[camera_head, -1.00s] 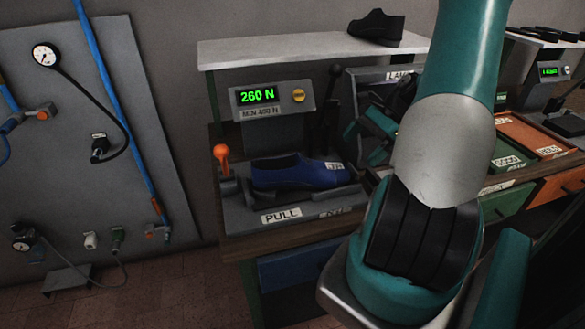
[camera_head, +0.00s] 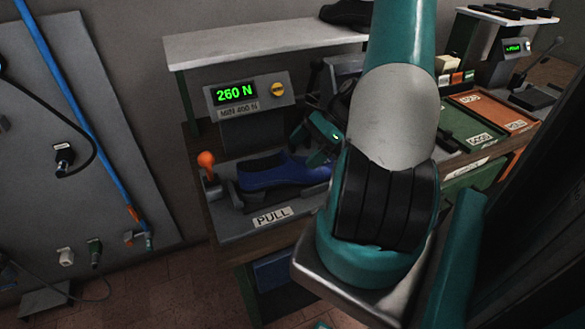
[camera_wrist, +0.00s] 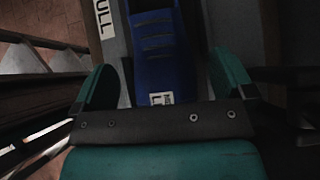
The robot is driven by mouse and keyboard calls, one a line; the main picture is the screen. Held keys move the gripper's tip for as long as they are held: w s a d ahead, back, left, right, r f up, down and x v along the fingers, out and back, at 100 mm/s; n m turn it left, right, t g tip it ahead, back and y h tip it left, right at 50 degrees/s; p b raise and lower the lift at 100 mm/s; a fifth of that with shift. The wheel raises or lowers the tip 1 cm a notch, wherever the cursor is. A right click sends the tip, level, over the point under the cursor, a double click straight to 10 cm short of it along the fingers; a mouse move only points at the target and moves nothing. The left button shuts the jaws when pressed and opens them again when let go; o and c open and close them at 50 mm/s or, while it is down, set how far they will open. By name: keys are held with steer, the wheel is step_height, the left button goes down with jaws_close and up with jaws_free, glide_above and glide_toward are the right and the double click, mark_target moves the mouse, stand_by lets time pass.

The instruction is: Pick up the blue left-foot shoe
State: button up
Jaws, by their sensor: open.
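My gripper (camera_wrist: 160,85) is open, with one teal finger on each side of the shoe's near part. I cannot tell whether the fingers touch it.
The tester has a green "260 N" display (camera_head: 235,93), an orange-knobbed lever (camera_head: 206,160) at left and a PULL label (camera_head: 271,217) in front. A pale shelf (camera_head: 260,42) with a dark shoe (camera_head: 345,13) is above. Green (camera_head: 465,135) and orange trays (camera_head: 490,108) are at right.

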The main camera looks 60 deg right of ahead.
mark_target(296, 158)
steer(key=p+x, duration=0.1)
steer(key=x, duration=0.3)
steer(key=shift+a+r, duration=0.1)
steer(key=shift+a, duration=0.05)
steer(key=shift+w+a+f, duration=0.25)
steer(key=shift+a+f, duration=0.05)
steer(key=shift+f, duration=0.2)
steer(key=c, duration=1.1)
steer(key=shift+r, duration=0.15)
